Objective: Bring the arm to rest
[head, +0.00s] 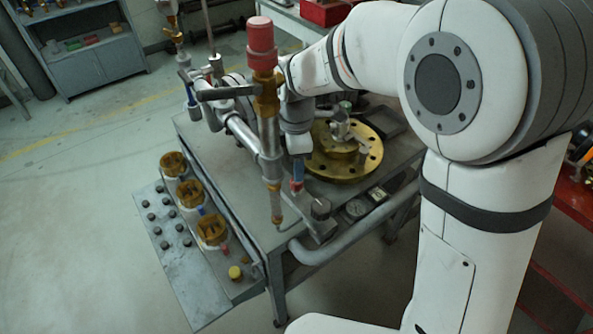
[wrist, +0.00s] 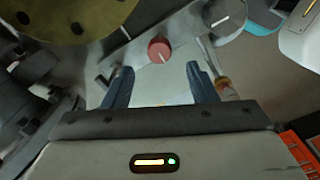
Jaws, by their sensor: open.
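My arm reaches from the right side of the head view over the grey bench. My gripper (head: 297,172) points down at the bench's front part, partly hidden behind the upright pipe. In the wrist view my gripper (wrist: 160,82) has its two blue-grey fingers spread wide, with nothing between them. A red knob (wrist: 159,49) with a white mark lies beyond the fingertips, apparently apart from them. A grey knob (wrist: 224,14) with a white line is to its upper right.
An upright pipe with a red cap (head: 261,42) and side handle stands close in front of my gripper. A brass flange (head: 345,165) lies behind it on the bench (head: 190,125). A gauge (head: 357,208) sits at the front edge. The floor at left is clear.

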